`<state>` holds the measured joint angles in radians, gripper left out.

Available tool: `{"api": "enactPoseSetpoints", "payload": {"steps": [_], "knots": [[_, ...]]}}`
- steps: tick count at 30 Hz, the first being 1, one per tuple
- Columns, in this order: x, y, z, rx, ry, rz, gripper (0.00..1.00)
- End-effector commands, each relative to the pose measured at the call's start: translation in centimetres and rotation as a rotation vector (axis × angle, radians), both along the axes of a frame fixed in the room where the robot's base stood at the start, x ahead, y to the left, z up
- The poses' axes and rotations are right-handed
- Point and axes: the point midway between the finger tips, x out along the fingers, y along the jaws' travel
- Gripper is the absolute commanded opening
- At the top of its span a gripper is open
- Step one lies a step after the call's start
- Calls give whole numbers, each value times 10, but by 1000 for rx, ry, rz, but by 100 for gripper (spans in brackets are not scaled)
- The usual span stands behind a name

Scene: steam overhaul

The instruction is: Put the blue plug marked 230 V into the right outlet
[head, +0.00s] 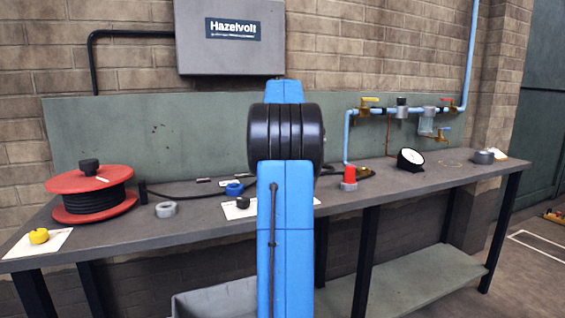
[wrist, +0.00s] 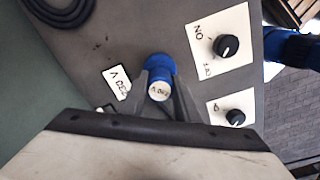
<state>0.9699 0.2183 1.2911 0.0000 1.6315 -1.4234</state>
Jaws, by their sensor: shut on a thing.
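In the wrist view my gripper (wrist: 160,92) is shut on the blue plug (wrist: 159,91), whose pale round end faces the camera and carries an upside-down mark that looks like 230 V. A round blue outlet (wrist: 158,62) shows right behind the plug, between the fingers. I cannot tell whether the plug is seated in it or just above it. A small white label (wrist: 117,84), which looks like 230 V, lies beside this outlet. In the head view my blue arm hides the gripper, the plug and this outlet. Another blue outlet (head: 234,188) sits on the bench left of my arm.
Two white cards with black knobs (wrist: 227,46) (wrist: 235,117) lie beside the outlet. A red piece (head: 349,174) and gauge (head: 410,159) stand at right.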

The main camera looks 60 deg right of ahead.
Motion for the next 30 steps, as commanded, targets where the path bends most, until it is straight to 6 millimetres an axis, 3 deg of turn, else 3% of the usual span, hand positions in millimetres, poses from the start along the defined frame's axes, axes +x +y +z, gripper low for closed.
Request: {"api": "enactPoseSetpoints", "payload": {"steps": [28,29,30], "knots": [[0,0,-19,1,0,0,2],[0,0,-19,0,0,0,36],[0,0,-19,0,0,0,45]]}}
